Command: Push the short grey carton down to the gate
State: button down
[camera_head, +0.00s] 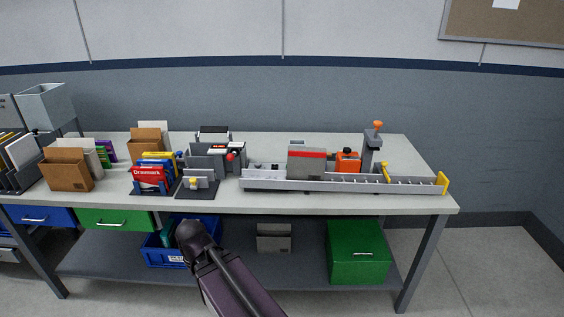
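A grey carton with a red band (306,165) sits on a long grey roller track (290,185) on the bench. A small orange object (347,162) is just to its right on or behind the track. A yellow piece (385,173) stands across the track further right. A yellow end plate (443,183), which may be the gate, closes the track's right end. My arm (228,275) rises from the bottom edge, left of centre, in front of the bench. I cannot make out my gripper's fingers in this view.
A grey post with an orange knob (373,148) stands behind the track. Card holders, books (150,176) and a grey device (215,158) crowd the bench's left half. A green bin (357,252), a grey box (273,237) and a blue bin (164,254) are on the lower shelf.

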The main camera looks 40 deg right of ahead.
aim_at(298, 168)
jog(key=z, duration=0.3)
jog(key=i, duration=0.85)
jog(key=z, duration=0.45)
